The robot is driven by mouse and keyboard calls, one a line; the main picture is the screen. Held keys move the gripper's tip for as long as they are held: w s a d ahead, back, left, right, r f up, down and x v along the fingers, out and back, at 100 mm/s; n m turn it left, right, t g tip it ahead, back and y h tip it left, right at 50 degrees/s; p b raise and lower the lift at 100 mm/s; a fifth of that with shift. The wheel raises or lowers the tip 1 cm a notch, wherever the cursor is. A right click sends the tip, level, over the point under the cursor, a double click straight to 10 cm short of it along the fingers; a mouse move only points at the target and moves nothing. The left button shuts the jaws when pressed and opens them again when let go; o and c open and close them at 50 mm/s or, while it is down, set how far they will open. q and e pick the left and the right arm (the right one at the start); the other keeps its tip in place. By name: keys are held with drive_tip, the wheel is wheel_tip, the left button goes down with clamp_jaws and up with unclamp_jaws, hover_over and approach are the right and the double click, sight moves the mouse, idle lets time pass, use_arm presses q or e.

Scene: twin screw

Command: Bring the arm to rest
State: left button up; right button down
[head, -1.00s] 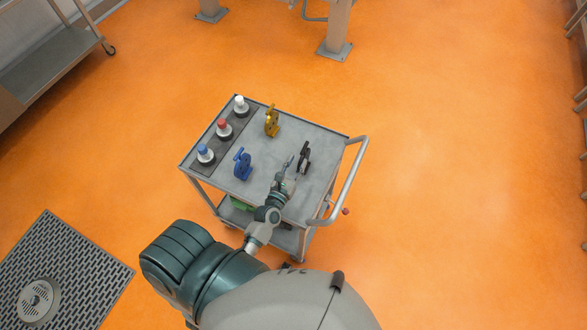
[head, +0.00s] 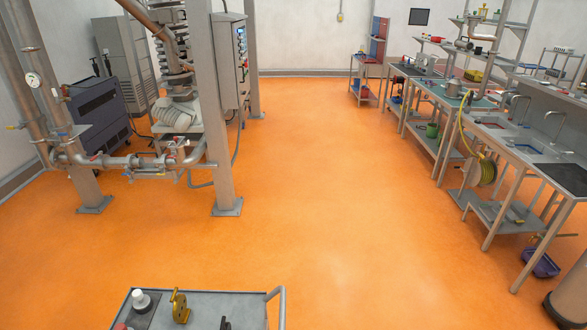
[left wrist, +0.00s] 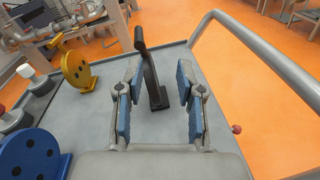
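My left gripper (left wrist: 158,100) is open in the left wrist view, its two blue-padded fingers apart above the cart top. A dark upright tool on a flat base (left wrist: 152,75) stands beyond and between the fingers in that view, and I see no contact. The cart (head: 215,300) shows only its far part at the bottom of the head view. The dark tool's top (head: 225,323) just shows there. Neither gripper is visible in the head view.
A yellow holed piece (left wrist: 78,70) and a blue holed piece (left wrist: 35,155) stand left on the cart. A handle rail (left wrist: 265,65) bounds the right. Open orange floor (head: 330,190) lies beyond, with benches (head: 520,150) at right.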

use_arm(q)
drive_tip(key=s+d+f+m+g+h, duration=0.1)
drive_tip(key=s+d+m+g, duration=0.1)
drive_tip(key=m, duration=0.5)
drive_tip(key=s+d+f+m+g+h, duration=0.1)
drive_tip(key=s+d+f+m+g, duration=0.1)
drive_tip(key=m, duration=0.4)
drive_tip(key=s+d+f+m+g+h, duration=0.1)
drive_tip(key=s+d+m+g, duration=0.1)
drive_tip(key=m, duration=0.5)
drive_tip(key=shift+s+f+m+g, duration=0.3)
drive_tip(key=shift+s+f+g, duration=0.05)
drive_tip(key=shift+s+g, duration=0.35)
drive_tip(key=s+a+f+m+g+y, duration=0.1)
drive_tip(key=s+a+m+g+y, duration=0.15)
drive_tip(key=s+m, duration=0.4)
drive_tip(key=s+a+f+m+g+y, duration=0.1)
drive_tip(key=s+a+m+g, duration=0.1)
drive_tip(key=s+m+g, duration=0.35)
wheel_tip(320, 180, down, 25)
drive_tip(key=s+m, duration=0.1)
drive_tip(key=m, duration=0.2)
drive_tip(key=s+a+f, duration=0.3)
drive_tip(key=s+f, duration=1.4)
drive_tip(key=s, duration=0.1)
drive_tip(key=shift+s+a+g, duration=0.15)
drive_tip(key=shift+s+g, duration=0.1)
drive_tip(key=shift+g, duration=0.15)
